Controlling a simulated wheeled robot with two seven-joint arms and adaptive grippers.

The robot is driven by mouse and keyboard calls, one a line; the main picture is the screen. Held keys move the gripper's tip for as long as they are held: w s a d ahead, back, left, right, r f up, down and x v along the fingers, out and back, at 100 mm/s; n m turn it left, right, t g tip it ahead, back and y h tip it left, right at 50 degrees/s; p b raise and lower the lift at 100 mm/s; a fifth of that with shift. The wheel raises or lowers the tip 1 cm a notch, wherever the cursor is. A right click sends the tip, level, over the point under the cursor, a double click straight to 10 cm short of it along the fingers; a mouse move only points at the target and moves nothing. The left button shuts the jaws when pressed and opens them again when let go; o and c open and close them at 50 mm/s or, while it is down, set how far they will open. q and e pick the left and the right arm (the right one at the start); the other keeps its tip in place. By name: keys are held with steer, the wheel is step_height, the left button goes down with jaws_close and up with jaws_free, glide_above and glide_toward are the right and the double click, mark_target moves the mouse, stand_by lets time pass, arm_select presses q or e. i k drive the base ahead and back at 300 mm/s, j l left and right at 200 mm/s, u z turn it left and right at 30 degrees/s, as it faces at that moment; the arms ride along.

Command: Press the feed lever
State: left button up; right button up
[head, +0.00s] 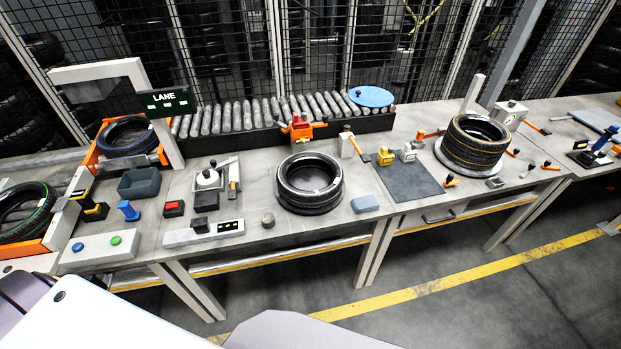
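Several levers show in the head view, and no readable label tells which one is the feed lever. One lever (354,143) with a dark-tipped orange handle stands beside a pale block, just in front of the roller conveyor (270,110). Another orange lever (536,126) lies at the right, near a grey box. A small orange-handled lever (450,181) sits by the dark mat. Neither of my grippers is in view. Only pale and dark parts of my own body show along the bottom edge.
Stacked tyres (310,181) lie mid-bench, with more tyres (475,142) on a round plate at right. A panel with blue and green buttons (115,240) is at left, below the LANE sign (168,101). A grey block (365,204) lies near the front edge.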

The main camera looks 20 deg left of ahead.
mark_target(232, 194)
steer(key=u, duration=1.35)
